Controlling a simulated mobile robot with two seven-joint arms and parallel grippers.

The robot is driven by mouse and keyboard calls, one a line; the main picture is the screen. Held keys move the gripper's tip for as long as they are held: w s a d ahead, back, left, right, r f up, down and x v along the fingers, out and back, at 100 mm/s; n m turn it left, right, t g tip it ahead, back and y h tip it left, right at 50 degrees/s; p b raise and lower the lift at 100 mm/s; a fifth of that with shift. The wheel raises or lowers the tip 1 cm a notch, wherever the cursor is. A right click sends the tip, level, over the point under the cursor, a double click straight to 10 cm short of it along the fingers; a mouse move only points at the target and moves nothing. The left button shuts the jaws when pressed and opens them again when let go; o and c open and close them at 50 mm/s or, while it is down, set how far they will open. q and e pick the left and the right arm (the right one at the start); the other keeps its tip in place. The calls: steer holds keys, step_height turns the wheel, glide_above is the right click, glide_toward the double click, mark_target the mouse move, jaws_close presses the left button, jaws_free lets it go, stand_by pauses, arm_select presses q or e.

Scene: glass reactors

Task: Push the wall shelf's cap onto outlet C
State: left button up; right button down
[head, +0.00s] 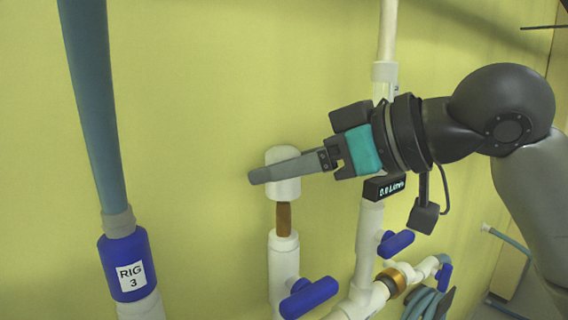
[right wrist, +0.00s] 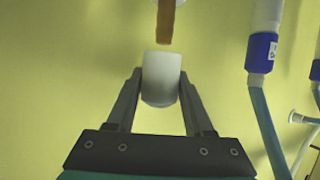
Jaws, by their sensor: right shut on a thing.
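My right gripper (head: 283,171) is shut on a white cap (head: 283,187), its fingers on either side of it. The cap also shows between the fingers in the right wrist view (right wrist: 161,80). A brown outlet stub (head: 283,219) rises from a white upright pipe (head: 284,262), and the cap is above it, roughly in line. In the right wrist view the stub's end (right wrist: 166,22) is close to the cap, with a narrow strip of wall between them. No letter C is readable on this outlet. My left gripper is out of view.
A blue valve handle (head: 310,297) sits on the outlet's pipe. Right of it stand a taller white pipe (head: 366,235) with another blue handle (head: 396,243) and a small dark display (head: 384,187). At left hangs a blue hose with a RIG 3 collar (head: 126,267). The yellow wall lies close behind.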

mark_target(289, 207)
steer(key=shift+f, duration=0.2)
stand_by(0.3)
steer(key=shift+f+b, duration=1)
steer(key=shift+f, duration=0.9)
steer(key=shift+f, duration=0.55)
stand_by(0.6)
steer(key=shift+c, duration=1)
jaws_free()
steer(key=b+v, duration=0.3)
steer(key=v, duration=1.2)
steer(key=shift+d+r, duration=0.1)
